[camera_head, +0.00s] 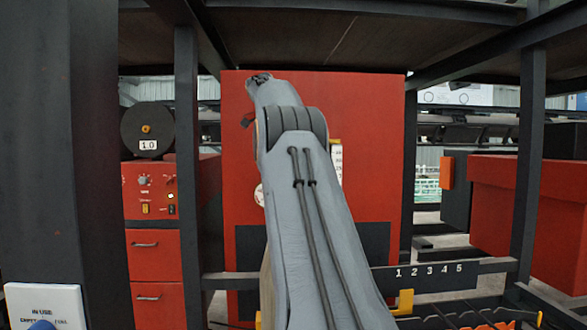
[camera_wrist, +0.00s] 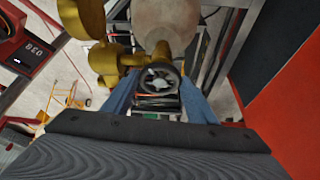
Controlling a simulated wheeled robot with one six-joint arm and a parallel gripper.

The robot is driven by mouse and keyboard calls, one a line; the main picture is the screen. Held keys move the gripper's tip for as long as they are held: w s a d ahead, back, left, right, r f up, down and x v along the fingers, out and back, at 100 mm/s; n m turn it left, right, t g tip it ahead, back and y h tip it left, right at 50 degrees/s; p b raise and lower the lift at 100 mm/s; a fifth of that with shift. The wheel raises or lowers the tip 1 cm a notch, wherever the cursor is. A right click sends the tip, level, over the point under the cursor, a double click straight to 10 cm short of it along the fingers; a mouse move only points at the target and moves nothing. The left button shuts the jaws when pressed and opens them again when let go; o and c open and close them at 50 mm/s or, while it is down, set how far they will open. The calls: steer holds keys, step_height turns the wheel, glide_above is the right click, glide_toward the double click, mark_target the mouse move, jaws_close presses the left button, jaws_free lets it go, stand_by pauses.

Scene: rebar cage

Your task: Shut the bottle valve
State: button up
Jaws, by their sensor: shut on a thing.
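In the wrist view the bottle valve's round dark handwheel (camera_wrist: 160,80), with a pale star-shaped hub, sits between the two blue fingers of my gripper (camera_wrist: 158,86). My gripper is shut on the handwheel, one finger on each side. The brass valve body (camera_wrist: 128,58) is just beyond and to the left of the wheel. A pale rounded surface (camera_wrist: 165,15), perhaps the bottle, shows behind the brass. In the head view my arm reaches up in front of a red panel and hides the valve and my gripper.
A red box with a digital display (camera_wrist: 28,50) is at the left of the wrist view. A red surface (camera_wrist: 285,120) stands close on the right. In the head view, dark posts (camera_head: 188,150) and a numbered rail (camera_head: 440,273) flank the red panel (camera_head: 370,130).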

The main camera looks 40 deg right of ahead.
steer(key=shift+r, duration=0.1)
steer(key=o, duration=1.1)
steer(key=shift+c, duration=0.2)
